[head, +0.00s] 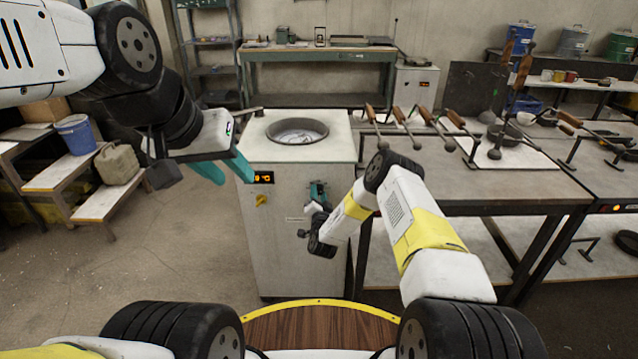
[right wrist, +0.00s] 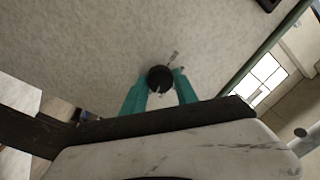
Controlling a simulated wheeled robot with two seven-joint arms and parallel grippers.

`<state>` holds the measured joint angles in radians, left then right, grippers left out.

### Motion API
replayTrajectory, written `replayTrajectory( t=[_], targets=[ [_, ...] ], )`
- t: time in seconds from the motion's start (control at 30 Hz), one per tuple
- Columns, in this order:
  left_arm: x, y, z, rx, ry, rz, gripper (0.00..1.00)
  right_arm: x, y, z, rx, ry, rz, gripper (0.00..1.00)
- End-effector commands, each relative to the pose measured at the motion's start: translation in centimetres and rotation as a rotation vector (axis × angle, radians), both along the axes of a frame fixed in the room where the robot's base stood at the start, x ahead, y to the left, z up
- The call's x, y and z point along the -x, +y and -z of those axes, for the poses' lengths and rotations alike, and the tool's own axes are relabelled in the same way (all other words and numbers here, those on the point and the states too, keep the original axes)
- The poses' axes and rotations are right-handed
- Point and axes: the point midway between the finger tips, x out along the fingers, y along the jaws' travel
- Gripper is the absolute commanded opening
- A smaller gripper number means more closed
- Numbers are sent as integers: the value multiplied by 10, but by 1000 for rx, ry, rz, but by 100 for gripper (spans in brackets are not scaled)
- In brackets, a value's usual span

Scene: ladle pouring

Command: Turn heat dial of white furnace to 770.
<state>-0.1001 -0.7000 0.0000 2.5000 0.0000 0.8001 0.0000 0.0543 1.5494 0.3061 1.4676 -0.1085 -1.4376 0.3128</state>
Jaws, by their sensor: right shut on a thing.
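The white furnace (head: 290,240) stands at the centre of the head view, with a round opening on top. Its front has a lit orange display (head: 262,177), too small to read surely, and a yellow switch (head: 262,201). My right gripper (head: 318,188) is at the right part of the furnace front. In the right wrist view its teal fingers (right wrist: 163,86) are shut on the round black heat dial (right wrist: 160,76), one on each side. The dial is mostly hidden in the head view. My left gripper (head: 234,179) is open and empty, raised at the furnace's left.
A table (head: 480,190) right of the furnace carries ladles and wooden-handled tools. A stepped stand (head: 110,195) with a blue bucket (head: 76,135) and a can is at the left. A green workbench (head: 310,57) is behind. The floor at left is free.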

Motion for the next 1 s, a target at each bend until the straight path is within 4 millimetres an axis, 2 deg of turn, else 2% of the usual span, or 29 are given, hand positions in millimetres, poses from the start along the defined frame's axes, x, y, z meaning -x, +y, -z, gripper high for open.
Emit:
replayTrajectory(
  t=[0.4, 0.97, 1.0],
  targets=[
    [0, 0, 0, 0, 0, 0, 36, 0, -1, 0, -202, -2, 2, 0],
    [0, 0, 0, 0, 0, 0, 36, 0, -1, 0, -234, -1, 2, 0],
    [0, 0, 0, 0, 0, 0, 36, 0, -1, 0, -234, -1, 2, 41]
  ],
)
